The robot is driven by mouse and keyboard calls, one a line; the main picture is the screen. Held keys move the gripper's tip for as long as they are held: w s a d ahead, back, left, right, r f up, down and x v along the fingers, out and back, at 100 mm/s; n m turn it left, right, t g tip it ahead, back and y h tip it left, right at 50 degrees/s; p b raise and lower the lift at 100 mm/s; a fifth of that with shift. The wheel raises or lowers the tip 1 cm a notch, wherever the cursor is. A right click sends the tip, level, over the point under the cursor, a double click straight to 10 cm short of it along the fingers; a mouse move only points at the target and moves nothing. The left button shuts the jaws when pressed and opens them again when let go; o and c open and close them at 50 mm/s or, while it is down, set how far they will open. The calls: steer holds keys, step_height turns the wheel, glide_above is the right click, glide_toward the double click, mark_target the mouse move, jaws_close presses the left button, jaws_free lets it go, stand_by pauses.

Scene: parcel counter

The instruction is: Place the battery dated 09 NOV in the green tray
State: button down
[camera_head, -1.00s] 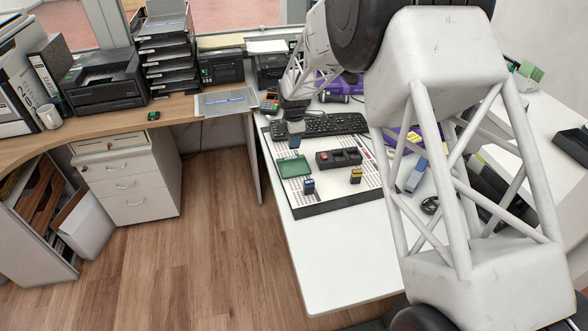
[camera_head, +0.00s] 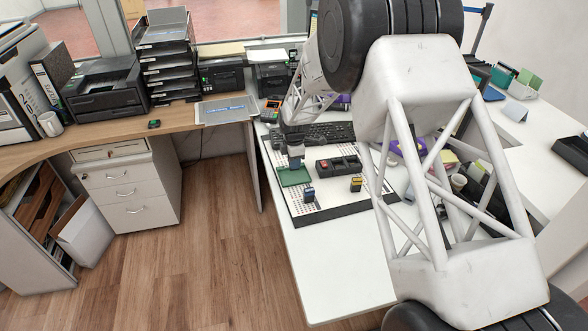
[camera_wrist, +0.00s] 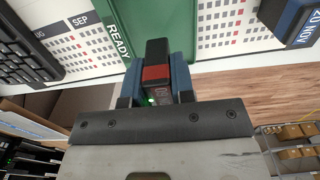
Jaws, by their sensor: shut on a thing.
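My gripper (camera_head: 295,152) is shut on a battery (camera_wrist: 156,72). The green tray (camera_head: 294,178) is just below the gripper in the head view. In the wrist view its green surface (camera_wrist: 165,18), marked READY, lies beyond the battery. Whether the battery touches the tray cannot be told. Another blue battery (camera_head: 309,195) stands right of and in front of the tray; its wrist-view label (camera_wrist: 300,25) seems to read 20 NOV.
A black holder (camera_head: 340,165) with a red item in it stands right of the tray. A yellow-topped battery (camera_head: 356,184) stands in front of it. All are on a printed calendar board (camera_head: 325,206). A keyboard (camera_head: 328,133) lies behind. The white desk's front (camera_head: 340,265) is clear.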

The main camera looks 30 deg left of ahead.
steer(key=shift+f, duration=1.85)
steer(key=shift+f, duration=0.15)
steer(key=c, duration=1)
jaws_free()
steer(key=shift+o, duration=0.2)
step_height(320, 180, up, 12)
steer(key=shift+r, duration=0.15)
steer(key=shift+d+r, duration=0.1)
